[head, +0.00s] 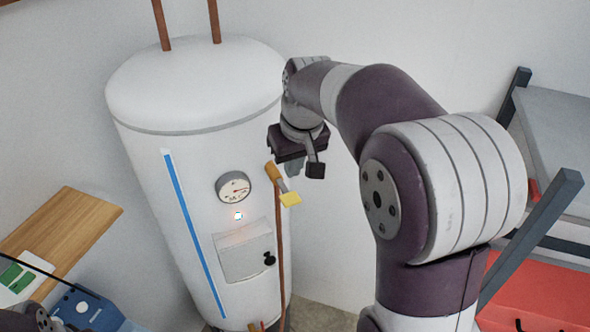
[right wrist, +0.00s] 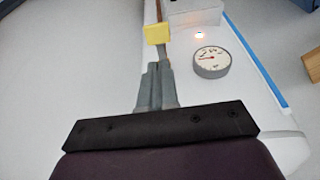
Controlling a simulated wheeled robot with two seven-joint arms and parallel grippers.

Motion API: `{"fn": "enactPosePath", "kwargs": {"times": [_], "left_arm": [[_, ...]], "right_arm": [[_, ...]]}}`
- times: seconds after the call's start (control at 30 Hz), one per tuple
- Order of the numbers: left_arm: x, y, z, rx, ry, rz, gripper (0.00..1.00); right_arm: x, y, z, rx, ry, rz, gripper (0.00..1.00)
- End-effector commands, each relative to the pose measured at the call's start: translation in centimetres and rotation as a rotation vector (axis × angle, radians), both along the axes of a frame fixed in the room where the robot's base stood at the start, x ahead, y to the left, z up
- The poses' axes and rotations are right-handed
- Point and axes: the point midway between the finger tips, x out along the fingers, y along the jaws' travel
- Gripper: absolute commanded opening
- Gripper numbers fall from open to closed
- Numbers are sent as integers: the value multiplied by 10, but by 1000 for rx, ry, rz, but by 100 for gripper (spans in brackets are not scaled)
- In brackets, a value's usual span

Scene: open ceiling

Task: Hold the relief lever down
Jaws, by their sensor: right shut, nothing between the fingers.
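The relief lever (head: 290,199) is a short grey arm with a yellow end, on a brass valve (head: 273,172) at the right side of the white water heater (head: 150,95). Its yellow end also shows in the right wrist view (right wrist: 157,33), just beyond my fingertips. My right gripper (head: 294,168) is shut and empty, pointing down just above the lever. In the right wrist view its two grey fingers (right wrist: 155,70) lie together, in line with the lever. I cannot tell whether they touch it. My left gripper is not in view.
A copper discharge pipe (head: 279,255) runs down from the valve. The heater carries a round gauge (head: 233,187), a lit lamp (head: 237,216) and a control box (head: 244,252). A wooden shelf (head: 75,225) stands left. A grey-topped rack (head: 560,130) and red case (head: 540,290) stand right.

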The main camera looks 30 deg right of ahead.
Motion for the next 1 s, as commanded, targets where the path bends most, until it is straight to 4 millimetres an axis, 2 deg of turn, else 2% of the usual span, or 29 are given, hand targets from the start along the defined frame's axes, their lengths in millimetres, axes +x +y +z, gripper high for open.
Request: {"fn": "enactPosePath", "kwargs": {"times": [0.03,0.17,0.23,0.4,0.57,0.87,1.0], "left_arm": [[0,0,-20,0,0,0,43],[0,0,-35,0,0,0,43],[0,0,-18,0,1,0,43],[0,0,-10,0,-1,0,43],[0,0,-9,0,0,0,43],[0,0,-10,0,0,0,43],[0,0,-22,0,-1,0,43]], "right_arm": [[3,0,-21,0,0,0,0],[11,-1,-44,0,0,1,0],[10,-1,-44,0,3,0,0],[10,-1,-66,0,2,0,0],[10,-1,-75,0,0,0,0],[11,-1,-76,0,-2,0,0],[25,-1,-84,-4,-35,1,0]]}}
